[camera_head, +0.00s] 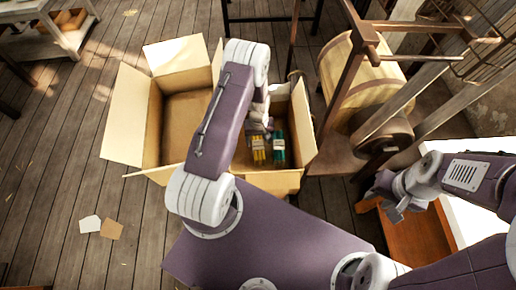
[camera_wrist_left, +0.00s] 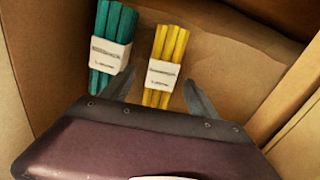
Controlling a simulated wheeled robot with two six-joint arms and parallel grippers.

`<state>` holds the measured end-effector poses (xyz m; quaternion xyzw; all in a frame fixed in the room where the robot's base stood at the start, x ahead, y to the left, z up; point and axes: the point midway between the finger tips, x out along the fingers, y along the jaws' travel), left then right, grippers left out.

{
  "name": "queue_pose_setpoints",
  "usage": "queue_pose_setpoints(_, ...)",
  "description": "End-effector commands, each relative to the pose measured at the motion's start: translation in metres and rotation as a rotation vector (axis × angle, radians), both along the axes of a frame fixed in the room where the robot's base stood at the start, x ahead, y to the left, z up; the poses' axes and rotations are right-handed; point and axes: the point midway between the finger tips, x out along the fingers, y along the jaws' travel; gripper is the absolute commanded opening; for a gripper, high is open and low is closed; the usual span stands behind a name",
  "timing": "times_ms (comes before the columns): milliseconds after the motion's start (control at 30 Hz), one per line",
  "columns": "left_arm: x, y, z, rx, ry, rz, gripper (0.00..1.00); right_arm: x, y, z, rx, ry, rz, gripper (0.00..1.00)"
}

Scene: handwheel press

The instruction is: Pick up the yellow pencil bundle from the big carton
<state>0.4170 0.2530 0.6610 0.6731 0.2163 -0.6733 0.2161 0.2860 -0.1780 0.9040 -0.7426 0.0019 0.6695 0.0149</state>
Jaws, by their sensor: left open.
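The yellow pencil bundle (camera_head: 258,152) with a white paper band lies inside the right part of the open cardboard carton (camera_head: 303,112). It also shows in the left wrist view (camera_wrist_left: 166,62). A teal pencil bundle (camera_head: 279,150) lies beside it, to the left in the left wrist view (camera_wrist_left: 112,45). My left gripper (camera_wrist_left: 158,92) is open and empty, with its fingertips either side of the yellow bundle's near end; contact cannot be told. In the head view my left arm partly hides the carton. My right gripper (camera_head: 386,198) is outside the carton, to its right; its fingers are unclear.
Carton walls stand close around my left gripper. Open flaps (camera_head: 125,115) spread to the left and back. A wooden barrel (camera_head: 355,85) and rack stand at the right. Two paper pieces (camera_head: 100,227) lie on the plank floor at left.

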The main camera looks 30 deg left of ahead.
Motion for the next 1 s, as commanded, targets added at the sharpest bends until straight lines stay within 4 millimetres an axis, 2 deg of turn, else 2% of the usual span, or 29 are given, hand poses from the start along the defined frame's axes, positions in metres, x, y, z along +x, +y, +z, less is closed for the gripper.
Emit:
queue_pose_setpoints(200, -0.001, 0.000, -0.012, 0.000, 0.000, -0.001, 0.69, 0.000, 0.000, -0.001, 0.000, 0.000, 0.000, 0.36)
queue_pose_setpoints(400, -0.003, 0.002, -0.048, 0.000, 0.001, -0.001, 0.69, 0.000, 0.000, -0.003, 0.000, 0.000, 0.000, 0.36)
queue_pose_setpoints(500, -0.003, 0.002, -0.058, 0.000, 0.000, -0.001, 0.69, 0.000, 0.000, -0.004, 0.000, 0.000, 0.000, 0.36)
queue_pose_setpoints(733, -0.002, 0.002, -0.059, 0.000, -0.001, -0.002, 0.69, 0.000, 0.000, -0.003, 0.000, 0.000, 0.000, 0.36)
queue_pose_setpoints(900, -0.002, 0.002, -0.059, 0.000, -0.001, -0.002, 0.22, 0.000, 0.000, -0.003, 0.000, 0.000, 0.000, 0.36)
queue_pose_setpoints(967, -0.002, 0.002, -0.059, 0.000, -0.001, -0.002, 0.05, 0.000, 0.000, -0.003, 0.000, 0.000, 0.000, 0.36)
queue_pose_setpoints(1000, -0.002, 0.002, -0.059, 0.000, -0.001, -0.002, 0.00, 0.000, 0.000, -0.003, 0.000, 0.000, 0.000, 0.36)
